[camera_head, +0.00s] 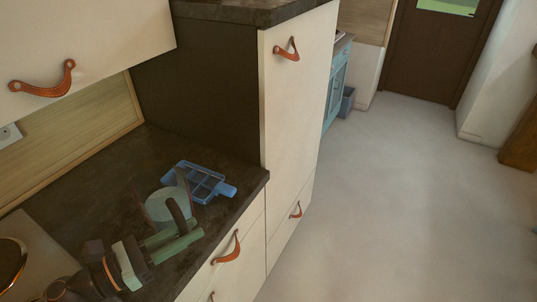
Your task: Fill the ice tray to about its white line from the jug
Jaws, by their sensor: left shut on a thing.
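The blue ice tray (213,188) lies on the dark counter near its front right corner, its compartments facing up and a tab pointing right. The jug (163,207), pale and partly see-through with a dark handle, is just in front of the tray and overlaps its left end in the head view. My left gripper (182,236) comes in from the lower left and is shut on the jug at its handle side. I cannot tell the water level in the jug or tray, nor make out the white line. My right gripper is not in view.
A tall cabinet (292,120) with leather pulls stands right of the counter (100,165). A wall cupboard (90,35) hangs above left. A round gold-rimmed thing (10,262) is at the lower left. The floor (400,200) to the right is clear.

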